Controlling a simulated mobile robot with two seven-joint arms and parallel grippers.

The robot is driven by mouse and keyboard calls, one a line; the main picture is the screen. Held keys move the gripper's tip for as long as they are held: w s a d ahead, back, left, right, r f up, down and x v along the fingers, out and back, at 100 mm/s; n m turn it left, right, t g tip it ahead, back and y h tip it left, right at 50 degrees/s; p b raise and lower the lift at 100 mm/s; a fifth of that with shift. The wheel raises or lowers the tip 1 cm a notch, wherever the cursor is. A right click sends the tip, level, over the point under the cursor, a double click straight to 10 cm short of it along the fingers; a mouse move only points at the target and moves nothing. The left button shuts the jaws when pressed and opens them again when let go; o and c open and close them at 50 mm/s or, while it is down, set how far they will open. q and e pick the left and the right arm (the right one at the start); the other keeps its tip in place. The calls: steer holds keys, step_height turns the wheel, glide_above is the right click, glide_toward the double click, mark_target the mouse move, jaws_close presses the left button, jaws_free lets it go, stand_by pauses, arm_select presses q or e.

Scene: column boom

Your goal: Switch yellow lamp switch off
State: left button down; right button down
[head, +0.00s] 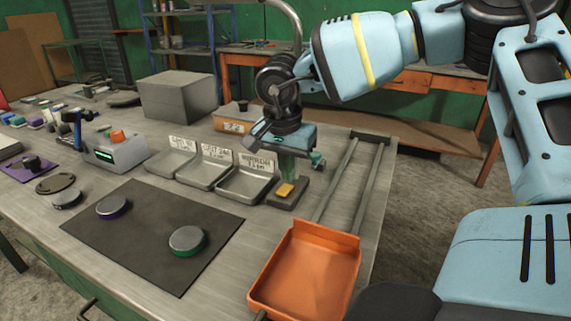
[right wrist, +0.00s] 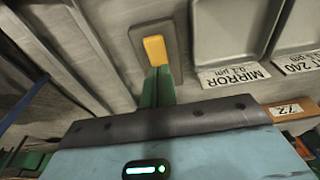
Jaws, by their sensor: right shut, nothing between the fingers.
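The yellow lamp switch (head: 285,189) is a small yellow rocker on a dark grey base (head: 292,199), on the metal bench beside the row of trays. It also shows in the right wrist view (right wrist: 154,50) at top centre. My right gripper (head: 289,176) points down just above and behind the rocker, its green fingers together and empty. In the right wrist view the closed fingertips (right wrist: 158,72) reach the near edge of the rocker; I cannot tell whether they touch it. Which way the rocker is tipped is unclear. My left gripper is out of view.
Labelled metal trays (head: 245,186) stand left of the switch. Two rails (head: 345,178) run to its right, with an orange tray (head: 303,273) in front. A grey block (head: 178,96) stands behind.

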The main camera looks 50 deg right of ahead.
mark_target(287, 186)
step_height(287, 186, up, 6)
steer(key=p, duration=0.2)
steer(key=shift+f+p, duration=0.2)
steer(key=shift+p, duration=0.1)
stand_by(0.7)
